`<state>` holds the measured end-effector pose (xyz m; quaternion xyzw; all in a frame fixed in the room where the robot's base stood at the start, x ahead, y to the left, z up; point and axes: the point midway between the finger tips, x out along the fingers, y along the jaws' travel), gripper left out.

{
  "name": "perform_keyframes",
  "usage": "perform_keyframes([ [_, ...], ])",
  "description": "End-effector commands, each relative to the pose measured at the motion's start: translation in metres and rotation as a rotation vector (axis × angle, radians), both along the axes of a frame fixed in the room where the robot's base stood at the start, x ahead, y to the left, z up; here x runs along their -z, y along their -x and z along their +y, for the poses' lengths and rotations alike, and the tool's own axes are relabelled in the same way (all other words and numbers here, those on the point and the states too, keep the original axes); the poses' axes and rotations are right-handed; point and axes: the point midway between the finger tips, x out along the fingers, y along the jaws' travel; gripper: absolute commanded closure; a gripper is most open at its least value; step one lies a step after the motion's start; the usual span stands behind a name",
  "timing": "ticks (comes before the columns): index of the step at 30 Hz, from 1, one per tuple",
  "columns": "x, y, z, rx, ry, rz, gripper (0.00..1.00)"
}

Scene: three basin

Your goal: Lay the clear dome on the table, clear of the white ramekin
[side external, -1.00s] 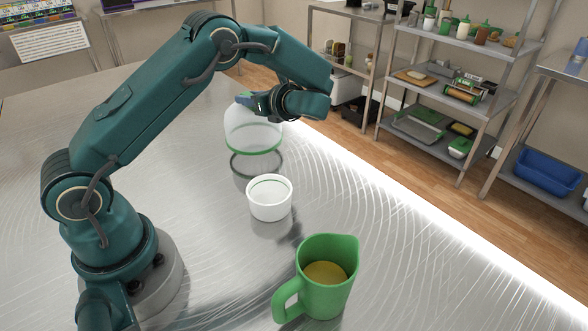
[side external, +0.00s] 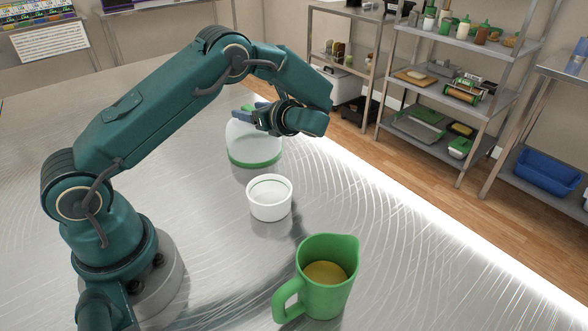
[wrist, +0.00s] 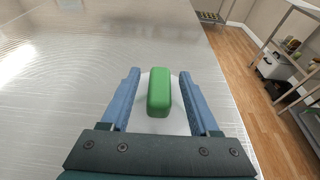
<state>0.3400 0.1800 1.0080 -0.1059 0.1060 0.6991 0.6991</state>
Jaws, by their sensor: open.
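The clear dome (side external: 248,148) has a green rim and a green knob. It stands upright on the metal table, behind the white ramekin (side external: 270,204) and apart from it. My gripper (side external: 257,113) is at the dome's top. In the wrist view the green knob (wrist: 159,92) lies between the two blue fingers of my gripper (wrist: 160,88), with a gap on each side. The fingers are open. The ramekin stands upright with its top uncovered; it is not in the wrist view.
A green jug (side external: 327,278) with yellow liquid stands in front of the ramekin. The table's right edge runs close by on the right. The table (side external: 190,180) is bare left of the dome. Shelves stand beyond the edge.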

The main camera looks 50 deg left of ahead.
Motion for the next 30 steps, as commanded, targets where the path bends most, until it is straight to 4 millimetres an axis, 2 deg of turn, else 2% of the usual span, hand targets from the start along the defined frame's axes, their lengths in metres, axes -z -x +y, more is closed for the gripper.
perform_keyframes([
  [2, -0.003, 0.000, 0.000, -0.001, 0.000, -0.002, 0.38],
  [5, -0.006, -0.001, -0.010, 0.003, -0.001, -0.002, 0.38],
  [15, -0.026, -0.001, -0.077, 0.005, 0.000, -0.003, 0.38],
  [21, -0.035, -0.001, -0.105, 0.003, 0.000, -0.002, 0.38],
  [26, -0.039, 0.001, -0.114, -0.004, 0.011, -0.009, 0.38],
  [30, -0.048, 0.010, -0.113, -0.038, 0.099, -0.078, 0.38],
])
